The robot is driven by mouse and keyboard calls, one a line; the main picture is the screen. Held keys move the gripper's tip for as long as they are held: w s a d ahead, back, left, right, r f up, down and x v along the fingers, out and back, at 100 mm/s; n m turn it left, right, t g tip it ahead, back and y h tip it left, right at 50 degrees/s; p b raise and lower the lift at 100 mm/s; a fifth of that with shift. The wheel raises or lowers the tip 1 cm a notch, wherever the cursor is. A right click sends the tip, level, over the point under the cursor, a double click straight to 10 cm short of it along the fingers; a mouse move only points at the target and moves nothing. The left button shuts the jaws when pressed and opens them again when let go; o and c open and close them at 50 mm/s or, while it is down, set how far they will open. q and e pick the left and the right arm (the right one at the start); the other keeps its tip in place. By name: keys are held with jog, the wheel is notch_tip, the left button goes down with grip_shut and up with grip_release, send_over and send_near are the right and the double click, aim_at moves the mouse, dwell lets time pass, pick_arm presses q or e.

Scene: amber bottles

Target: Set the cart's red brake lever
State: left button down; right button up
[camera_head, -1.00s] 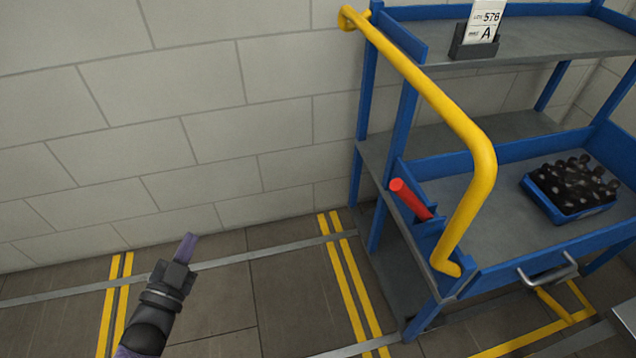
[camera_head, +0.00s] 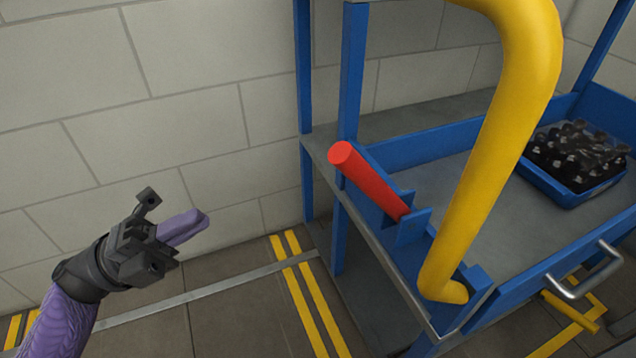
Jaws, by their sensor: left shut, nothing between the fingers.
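The red brake lever (camera_head: 370,182) sits in a blue bracket on the near left end of the blue cart (camera_head: 452,146). Its round free end points up and to the left, and its lower end goes into the bracket. My left gripper (camera_head: 205,218) is to the left of the lever, apart from it, with its purple fingers shut together and nothing between them. It is in front of the wall and floor. My right gripper is not in view.
A thick yellow handle (camera_head: 497,135) rises from the cart's end just right of the lever. A blue tray of dark bottles (camera_head: 553,186) stands on the cart's shelf. A metal drawer-like handle (camera_head: 590,274) is at the right. Space between gripper and lever is clear.

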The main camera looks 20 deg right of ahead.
pick_arm(q)
jog(key=shift+s+d+r+m, duration=0.1)
jog(key=shift+s+r+m, duration=0.05)
jog(key=shift+m, duration=0.15)
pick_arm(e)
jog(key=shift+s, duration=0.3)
pick_arm(q)
jog(key=b+x, duration=0.2)
jog(key=x, duration=1.2)
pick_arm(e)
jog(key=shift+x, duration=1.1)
pick_arm(q)
jog(key=shift+s, duration=0.15)
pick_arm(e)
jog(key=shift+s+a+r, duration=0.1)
